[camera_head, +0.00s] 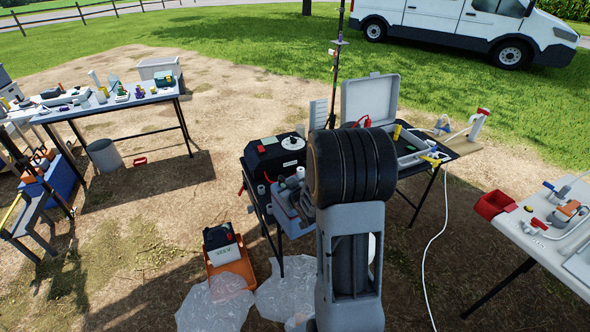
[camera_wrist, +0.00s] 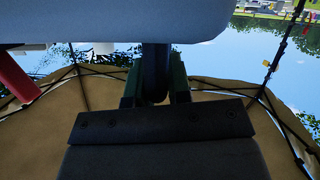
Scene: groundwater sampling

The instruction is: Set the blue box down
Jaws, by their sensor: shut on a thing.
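In the wrist view my gripper (camera_wrist: 156,88) is shut on a dark upright piece, probably a handle, between its two dark green fingers. This piece joins a large smooth blue-grey body, the blue box (camera_wrist: 110,22), which fills the top of that view. In the head view a blue-grey box (camera_head: 286,213) with pale items in it shows just left of my arm, at the front of the black table. My arm hides its right part and my gripper there. I cannot tell whether its underside touches anything.
A black case (camera_head: 274,158) and an open grey case (camera_head: 370,98) are on the dark table. An orange tray (camera_head: 233,270) with a black-and-white unit and clear plastic sheets (camera_head: 215,305) lie on the ground. A red bin (camera_head: 492,204) is on the right table. Bare ground lies left.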

